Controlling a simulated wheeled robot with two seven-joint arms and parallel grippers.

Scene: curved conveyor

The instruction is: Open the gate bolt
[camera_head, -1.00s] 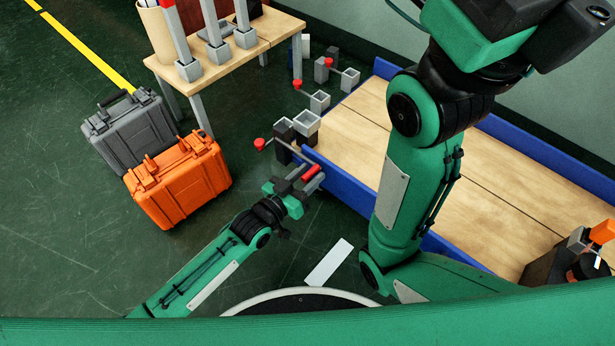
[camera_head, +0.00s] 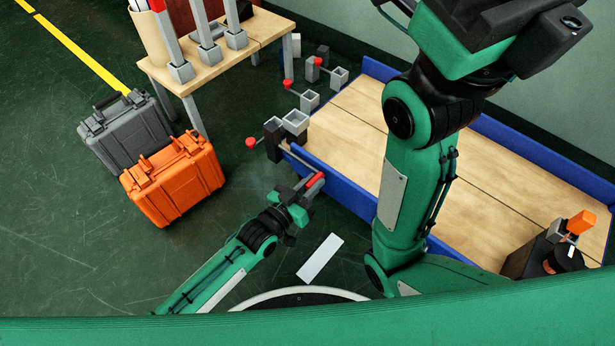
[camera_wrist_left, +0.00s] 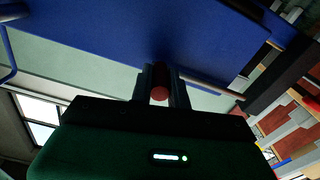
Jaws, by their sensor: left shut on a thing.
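The gate bolt is a thin metal rod (camera_head: 298,159) along the outer side of the blue side wall, ending in a red handle (camera_head: 316,180). My left gripper (camera_head: 309,186) is shut on the red handle. In the left wrist view the round red end (camera_wrist_left: 160,93) sits between the two dark fingers, and the rod (camera_wrist_left: 215,86) runs off to the right beside the blue wall. The fingers hide part of the handle.
The wood-floored bed has blue side walls (camera_head: 345,190). Grey blocks with red-tipped levers (camera_head: 251,142) stand at its far-left end. An orange case (camera_head: 172,182) and a grey case (camera_head: 125,130) stand left. A white plate (camera_head: 320,257) lies on otherwise open floor.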

